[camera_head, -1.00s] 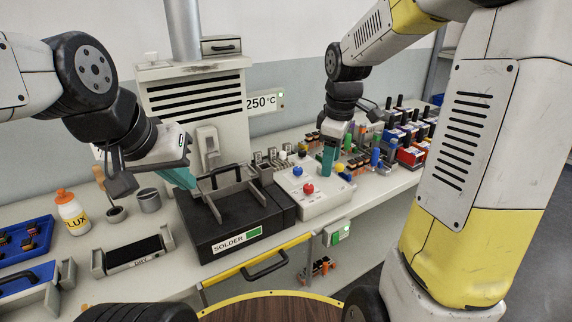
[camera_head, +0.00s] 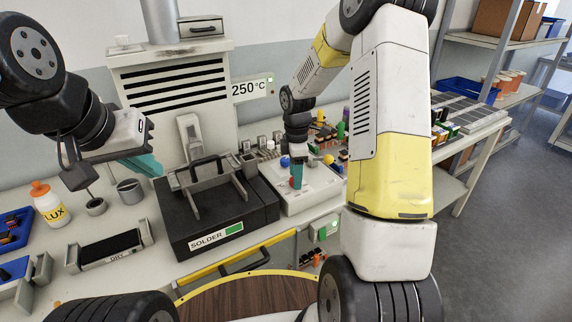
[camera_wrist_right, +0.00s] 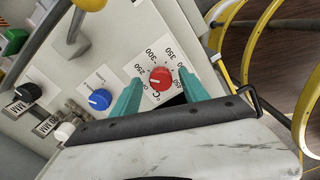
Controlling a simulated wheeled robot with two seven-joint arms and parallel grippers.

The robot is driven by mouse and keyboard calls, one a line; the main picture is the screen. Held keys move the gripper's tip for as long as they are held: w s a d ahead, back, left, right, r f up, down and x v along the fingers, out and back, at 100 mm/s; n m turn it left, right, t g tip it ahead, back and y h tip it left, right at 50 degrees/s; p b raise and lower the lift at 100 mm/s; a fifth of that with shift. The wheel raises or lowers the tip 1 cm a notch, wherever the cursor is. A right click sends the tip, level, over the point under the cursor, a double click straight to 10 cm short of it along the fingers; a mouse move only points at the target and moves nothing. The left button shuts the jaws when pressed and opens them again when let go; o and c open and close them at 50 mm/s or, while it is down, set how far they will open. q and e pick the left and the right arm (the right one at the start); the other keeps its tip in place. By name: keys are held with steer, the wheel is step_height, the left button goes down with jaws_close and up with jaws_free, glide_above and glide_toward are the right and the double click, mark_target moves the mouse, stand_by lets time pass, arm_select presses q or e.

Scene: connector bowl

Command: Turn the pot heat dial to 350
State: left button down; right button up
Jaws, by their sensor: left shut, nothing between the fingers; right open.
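The red heat dial (camera_wrist_right: 162,78) sits on the white control box, ringed by printed temperatures including 250, 300 and 350. A small pale mark shows on its left side; its exact reading is unclear. My right gripper (camera_wrist_right: 158,80) is open, its teal fingers on either side of the dial with visible gaps; I cannot tell their height above the panel. In the head view the right gripper (camera_head: 297,174) mostly covers the dial. The wall display (camera_head: 248,90) reads 250 °C. My left gripper (camera_head: 146,165) is shut and empty, left of the black solder pot (camera_head: 222,219).
A blue knob (camera_wrist_right: 100,99) and a yellow-topped lever (camera_wrist_right: 90,4) are on the same panel near the dial. A flux bottle (camera_head: 48,203), a grey cup (camera_head: 130,191) and a black tray (camera_head: 110,250) stand at the left. Connectors and tools crowd the bench behind.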

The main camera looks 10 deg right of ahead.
steer(key=shift+f, duration=0.25)
steer(key=shift+c, duration=0.2)
jaws_close()
